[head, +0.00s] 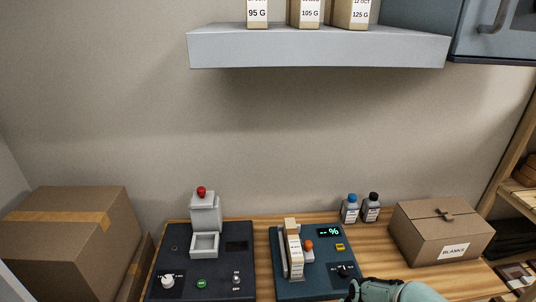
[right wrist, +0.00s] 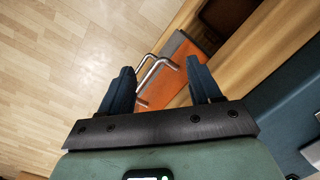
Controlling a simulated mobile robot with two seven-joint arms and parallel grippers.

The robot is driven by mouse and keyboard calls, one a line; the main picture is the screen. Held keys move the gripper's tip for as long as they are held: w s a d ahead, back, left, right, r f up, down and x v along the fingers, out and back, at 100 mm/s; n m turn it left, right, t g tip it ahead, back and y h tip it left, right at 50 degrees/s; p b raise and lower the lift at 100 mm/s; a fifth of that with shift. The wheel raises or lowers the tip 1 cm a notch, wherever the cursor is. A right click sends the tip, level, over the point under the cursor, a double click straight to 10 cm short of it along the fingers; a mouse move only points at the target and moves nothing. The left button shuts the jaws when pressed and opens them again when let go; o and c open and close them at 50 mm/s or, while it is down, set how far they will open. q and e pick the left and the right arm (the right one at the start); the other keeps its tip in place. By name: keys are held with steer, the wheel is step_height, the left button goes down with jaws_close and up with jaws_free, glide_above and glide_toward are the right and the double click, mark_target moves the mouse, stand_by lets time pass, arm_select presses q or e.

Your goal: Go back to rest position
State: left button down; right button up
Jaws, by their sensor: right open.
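My right gripper (right wrist: 162,88) is open in the right wrist view, its two dark fingers apart with nothing held between them. Beyond the fingers are a bent metal handle (right wrist: 150,68) and an orange surface (right wrist: 168,72); I cannot tell their distance from the fingertips. In the head view part of my green right arm (head: 400,291) shows at the bottom edge, by the front right of a teal machine (head: 318,289). My left gripper is not in view.
A dark machine (head: 218,285) with a red-knobbed press stands left of the teal one, which holds an upright labelled pack (head: 294,256). Two bottles (head: 349,209) and a "BLANKS" carton (head: 440,235) stand right on the wooden bench (head: 385,262). A large carton (head: 75,240) is left; a shelf (head: 315,48) hangs above.

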steer(key=s+a+f+n+y, duration=0.1)
steer(key=s+a+f, duration=0.3)
steer(key=s+f, duration=0.4)
steer(key=s+a+f+n+y, duration=0.1)
steer(key=s+a+f, duration=0.4)
steer(key=s, duration=1.2)
step_height(320, 180, down, 4)
steer(key=shift+s+f+n, duration=0.2)
steer(key=shift+f+n, duration=0.05)
steer(key=shift+n, duration=0.65)
